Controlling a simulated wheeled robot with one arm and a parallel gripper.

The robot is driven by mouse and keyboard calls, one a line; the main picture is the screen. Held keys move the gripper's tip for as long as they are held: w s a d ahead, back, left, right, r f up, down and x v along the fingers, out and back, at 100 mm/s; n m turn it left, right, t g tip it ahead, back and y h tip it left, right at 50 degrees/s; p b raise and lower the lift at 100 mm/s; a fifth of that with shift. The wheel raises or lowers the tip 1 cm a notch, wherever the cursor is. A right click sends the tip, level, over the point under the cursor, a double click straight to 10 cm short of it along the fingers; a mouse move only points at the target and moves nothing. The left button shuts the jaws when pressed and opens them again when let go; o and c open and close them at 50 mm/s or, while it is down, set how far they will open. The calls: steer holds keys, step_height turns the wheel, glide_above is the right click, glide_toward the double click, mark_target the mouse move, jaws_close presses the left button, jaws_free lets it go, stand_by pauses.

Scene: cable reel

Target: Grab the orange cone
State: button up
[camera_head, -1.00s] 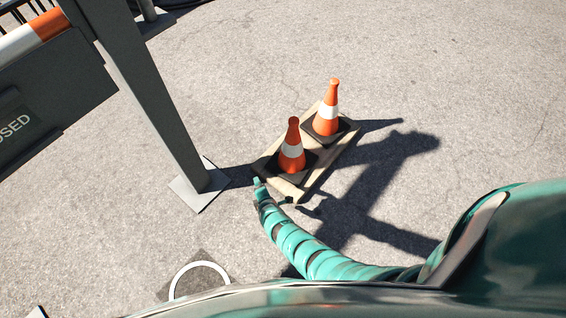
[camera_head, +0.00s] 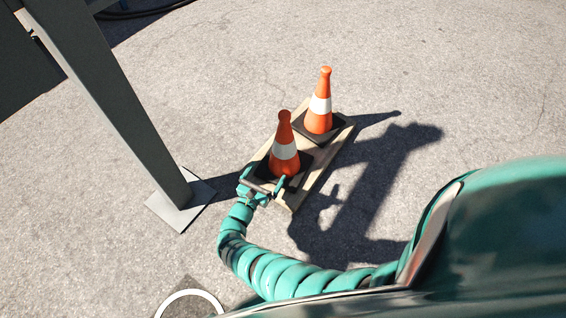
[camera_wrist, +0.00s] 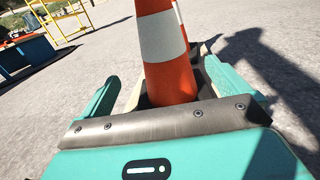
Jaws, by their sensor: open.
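Two orange cones with white bands and black bases stand upright on a pale wooden board (camera_head: 292,205). The nearer orange cone (camera_head: 284,158) is right in front of my gripper (camera_head: 264,181); the farther orange cone (camera_head: 319,112) stands behind it to the right. In the wrist view the nearer cone (camera_wrist: 168,60) rises between the two teal fingers of my gripper (camera_wrist: 172,98), which are spread apart on either side of it. Its tip is out of that view. I cannot tell whether either finger touches it.
A grey post (camera_head: 125,110) stands on a square foot plate (camera_head: 181,205) at the left, close to my gripper. Open pavement (camera_head: 450,90) lies behind and to the right of the board. The wrist view shows a yellow frame (camera_wrist: 65,18) far off.

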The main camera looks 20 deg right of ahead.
mark_target(278, 155)
steer(key=b+x, duration=0.3)
steer(key=x, duration=0.5)
steer(key=shift+w+d+f, duration=0.15)
steer(key=shift+w+d, duration=0.15)
steer(key=b+x, duration=0.1)
steer(key=x, duration=0.1)
steer(key=b+x, duration=0.1)
steer(key=x, duration=0.1)
steer(key=shift+w+d+f+b, duration=0.1)
steer(key=shift+d+f+b, duration=0.1)
steer(key=shift+d+b, duration=0.2)
steer(key=shift+w+d+r, duration=0.15)
steer(key=shift+w+r, duration=0.05)
steer(key=shift+w, duration=0.05)
steer(key=c, duration=1.9)
steer(key=shift+r, duration=0.2)
